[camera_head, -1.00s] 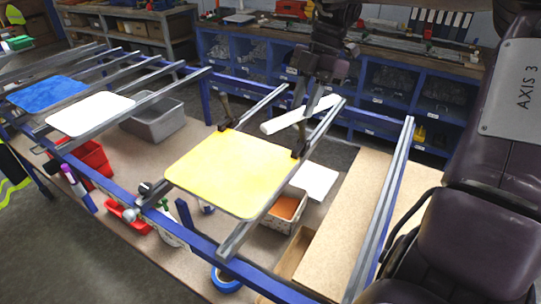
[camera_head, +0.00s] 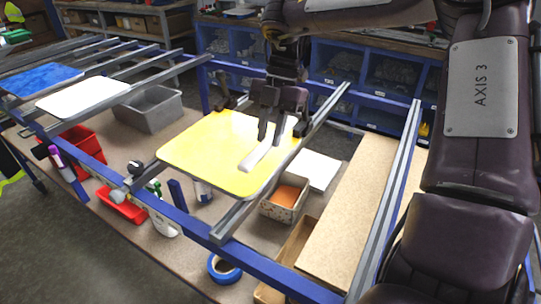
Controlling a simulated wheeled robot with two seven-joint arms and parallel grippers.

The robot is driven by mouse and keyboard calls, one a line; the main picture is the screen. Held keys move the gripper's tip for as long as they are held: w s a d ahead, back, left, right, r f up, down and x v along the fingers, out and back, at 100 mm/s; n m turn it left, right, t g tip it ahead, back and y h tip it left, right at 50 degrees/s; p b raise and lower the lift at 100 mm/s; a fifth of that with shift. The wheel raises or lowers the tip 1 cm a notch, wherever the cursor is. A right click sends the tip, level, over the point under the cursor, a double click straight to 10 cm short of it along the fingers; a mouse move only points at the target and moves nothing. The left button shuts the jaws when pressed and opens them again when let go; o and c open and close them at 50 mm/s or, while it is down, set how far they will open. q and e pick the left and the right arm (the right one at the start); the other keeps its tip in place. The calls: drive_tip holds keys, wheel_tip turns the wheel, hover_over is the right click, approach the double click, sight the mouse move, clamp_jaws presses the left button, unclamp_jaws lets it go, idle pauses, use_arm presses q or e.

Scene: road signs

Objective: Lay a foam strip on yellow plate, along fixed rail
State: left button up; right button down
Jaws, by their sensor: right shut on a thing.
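The yellow plate (camera_head: 205,150) lies across two grey metal rails in the middle of the view. A white foam strip (camera_head: 258,152) is in my right gripper (camera_head: 270,133), which is shut on it. The strip hangs over the right part of the plate, pointing toward the near right edge; I cannot tell whether it touches the plate. The grey rail (camera_head: 232,219) runs along the plate's right side, roughly in line with the strip. The gripper hides the strip's far part and some of the plate's far edge. My left gripper is not in view.
A dark clamp (camera_head: 223,103) stands at the plate's far left corner. A white plate (camera_head: 82,97) and a blue plate (camera_head: 42,79) lie on rails to the left. Below the rails are a grey bin (camera_head: 150,111), a red bin (camera_head: 84,149) and a speckled box (camera_head: 285,199).

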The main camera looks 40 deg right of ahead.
sight(270, 165)
drive_tip(key=shift+f, duration=3)
drive_tip(key=c, duration=1.2)
unclamp_jaws()
drive_tip(key=shift+r, duration=0.1)
drive_tip(key=p+v, duration=0.1)
drive_tip(key=v, duration=1.1)
drive_tip(key=shift+p, duration=0.35)
drive_tip(key=shift+a, duration=0.1)
